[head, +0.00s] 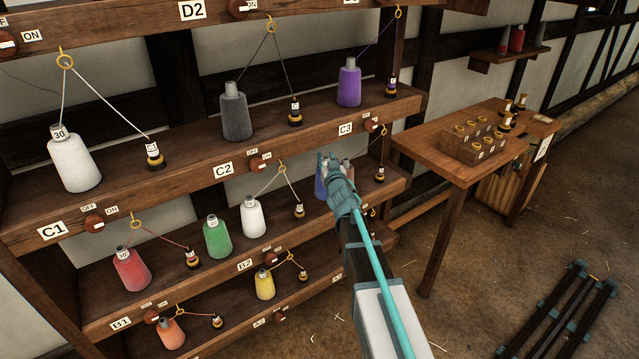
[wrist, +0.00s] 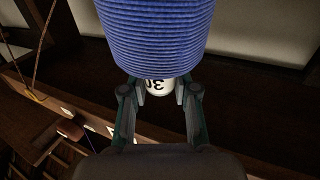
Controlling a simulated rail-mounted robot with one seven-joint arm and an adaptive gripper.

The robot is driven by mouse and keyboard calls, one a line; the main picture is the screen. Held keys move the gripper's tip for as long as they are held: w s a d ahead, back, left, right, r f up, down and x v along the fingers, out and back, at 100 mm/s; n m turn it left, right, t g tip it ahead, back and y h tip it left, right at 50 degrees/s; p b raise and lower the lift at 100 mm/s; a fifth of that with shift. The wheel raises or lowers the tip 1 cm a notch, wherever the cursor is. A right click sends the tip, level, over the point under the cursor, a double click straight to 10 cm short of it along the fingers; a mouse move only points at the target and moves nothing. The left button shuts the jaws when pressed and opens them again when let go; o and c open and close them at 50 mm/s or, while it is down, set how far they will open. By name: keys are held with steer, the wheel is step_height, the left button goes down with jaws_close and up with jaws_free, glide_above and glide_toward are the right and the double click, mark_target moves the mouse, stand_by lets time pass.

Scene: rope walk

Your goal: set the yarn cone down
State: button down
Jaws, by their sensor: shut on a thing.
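The blue yarn cone (wrist: 160,38) fills the top of the wrist view, its white neck marked 30 toward me. My gripper (wrist: 159,92) has a finger on each side of that neck and is shut on the cone. In the head view my gripper (head: 334,166) is at the right end of the shelf below the C3 label, and a strip of the blue cone (head: 320,182) shows left of it. My gripper and arm hide the rest. I cannot tell whether the cone's base touches the shelf (head: 391,187).
On the same shelf stand a white cone (head: 252,217), a green cone (head: 217,238) and a red cone (head: 131,269). A small bobbin (head: 299,210) and a thread ring (head: 281,169) are left of my gripper. A wooden table (head: 430,150) with several small spools stands right.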

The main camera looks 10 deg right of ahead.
mark_target(320, 192)
steer(key=w+a+f+b, duration=0.1)
steer(key=w+f+b, duration=0.3)
steer(key=f, duration=0.5)
steer(key=shift+w+a+b, duration=0.25)
steer(key=shift+w+b, duration=0.05)
steer(key=shift+b, duration=0.8)
steer(key=shift+f, duration=0.1)
steer(key=c, duration=0.9)
jaws_free()
